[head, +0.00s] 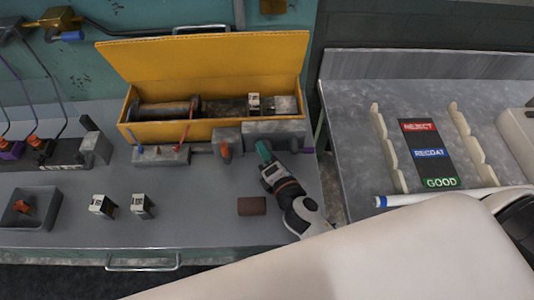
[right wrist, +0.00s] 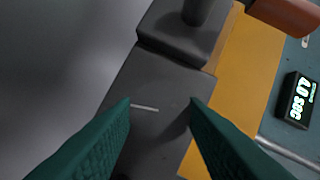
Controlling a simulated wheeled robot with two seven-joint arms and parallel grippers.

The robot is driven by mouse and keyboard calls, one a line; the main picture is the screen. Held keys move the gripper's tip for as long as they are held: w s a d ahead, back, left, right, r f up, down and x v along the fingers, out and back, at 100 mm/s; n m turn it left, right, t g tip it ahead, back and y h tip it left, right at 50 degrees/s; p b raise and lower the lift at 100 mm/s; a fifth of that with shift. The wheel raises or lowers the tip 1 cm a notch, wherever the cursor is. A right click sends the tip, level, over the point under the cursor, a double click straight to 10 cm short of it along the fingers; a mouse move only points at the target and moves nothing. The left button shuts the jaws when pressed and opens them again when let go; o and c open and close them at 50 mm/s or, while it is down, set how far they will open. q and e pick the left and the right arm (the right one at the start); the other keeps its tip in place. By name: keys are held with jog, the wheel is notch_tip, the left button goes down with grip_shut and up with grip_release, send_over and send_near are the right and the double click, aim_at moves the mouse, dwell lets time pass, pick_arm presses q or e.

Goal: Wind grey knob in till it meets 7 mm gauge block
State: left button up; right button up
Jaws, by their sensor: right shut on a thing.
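My right gripper (head: 263,149) has its teal fingers at the front right of the yellow box, by a grey block. In the right wrist view its fingers (right wrist: 160,108) close on a dark grey part with a pale line, which I take for the grey knob (right wrist: 152,125). In the head view the gripper hides the knob. A white labelled gauge block (head: 254,103) stands inside the box, beside a grey block (head: 286,105). Two more labelled blocks (head: 102,206) (head: 142,206) stand on the bench. Their numbers are too small to read. My left gripper is not in view.
The yellow box (head: 205,128) has its lid up. An orange-red knob (head: 224,151) sits on its front, left of my gripper. A brown block (head: 252,206) and a dark tray (head: 30,208) lie on the bench. A REJECT/RECOAT/GOOD board (head: 428,153) is on the right table.

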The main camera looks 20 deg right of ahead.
jog(key=o, duration=1)
jog(key=s+b, duration=0.1)
jog(key=s, duration=0.2)
jog(key=s+r+b, duration=0.1)
jog(key=s, duration=0.3)
jog(key=s+b, duration=0.2)
jog(key=s, duration=0.2)
jog(key=shift+d+r, duration=0.25)
jog(key=shift+d, duration=0.15)
jog(key=shift+s+r, duration=0.3)
jog(key=shift+s, duration=0.2)
